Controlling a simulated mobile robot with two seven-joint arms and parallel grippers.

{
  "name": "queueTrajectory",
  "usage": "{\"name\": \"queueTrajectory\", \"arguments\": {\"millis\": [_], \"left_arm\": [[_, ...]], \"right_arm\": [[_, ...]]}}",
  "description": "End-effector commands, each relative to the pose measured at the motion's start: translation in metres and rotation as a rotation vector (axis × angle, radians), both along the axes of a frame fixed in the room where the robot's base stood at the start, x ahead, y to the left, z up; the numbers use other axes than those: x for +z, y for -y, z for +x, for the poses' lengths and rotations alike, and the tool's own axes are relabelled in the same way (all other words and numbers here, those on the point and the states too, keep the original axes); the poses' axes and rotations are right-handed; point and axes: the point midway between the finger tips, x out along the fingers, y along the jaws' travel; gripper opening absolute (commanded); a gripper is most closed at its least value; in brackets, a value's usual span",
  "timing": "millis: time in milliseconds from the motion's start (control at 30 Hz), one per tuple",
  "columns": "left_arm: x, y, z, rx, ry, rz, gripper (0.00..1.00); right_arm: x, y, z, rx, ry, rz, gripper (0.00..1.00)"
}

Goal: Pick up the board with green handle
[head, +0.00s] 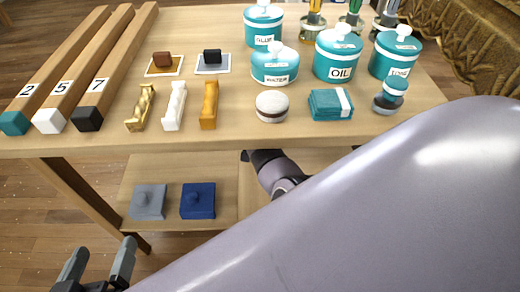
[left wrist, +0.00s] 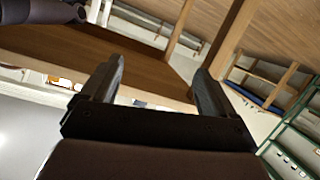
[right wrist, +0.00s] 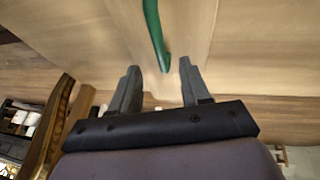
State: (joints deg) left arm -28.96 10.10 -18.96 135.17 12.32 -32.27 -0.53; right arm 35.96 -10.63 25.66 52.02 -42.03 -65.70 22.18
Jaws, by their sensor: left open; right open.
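The green handle (right wrist: 155,32) shows in the right wrist view as a slim, curved green bar against a pale wooden surface. I cannot tell clearly where the board itself ends. My right gripper (right wrist: 160,84) is open, with the handle's near end just beyond and between its fingertips. I cannot tell whether they touch. The board and the right gripper are not visible in the head view. My left gripper (head: 100,262) is open and empty at the lower left of the head view, in front of the table. Its spread fingers also show in the left wrist view (left wrist: 158,75).
The wooden table (head: 225,135) holds teal jars such as the oil jar (head: 338,52), numbered beams (head: 62,85) and several small blocks. Grey (head: 148,202) and blue (head: 198,201) lidded squares lie on its lower shelf. My arm covers the head view's lower right.

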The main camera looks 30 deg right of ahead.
Motion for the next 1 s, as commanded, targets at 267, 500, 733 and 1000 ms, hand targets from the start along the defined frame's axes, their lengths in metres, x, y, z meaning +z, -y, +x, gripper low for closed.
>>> {"name": "queueTrajectory", "arguments": {"millis": [267, 500, 733, 1000], "left_arm": [[-0.005, -0.015, -0.005, 0.027, 0.116, 0.088, 0.89], [0.001, -0.021, -0.008, 0.038, 0.176, 0.130, 0.89], [0.003, -0.021, -0.008, 0.039, 0.179, 0.132, 0.89], [0.003, -0.021, -0.008, 0.038, 0.179, 0.131, 0.89]], "right_arm": [[-0.036, 0.008, 0.003, 0.000, 0.000, -0.001, 0.47], [-0.046, 0.014, 0.007, 0.000, 0.000, -0.001, 0.47], [-0.046, 0.014, 0.007, 0.000, 0.000, 0.000, 0.47], [-0.047, 0.014, 0.007, 0.001, 0.000, 0.000, 0.47]]}}
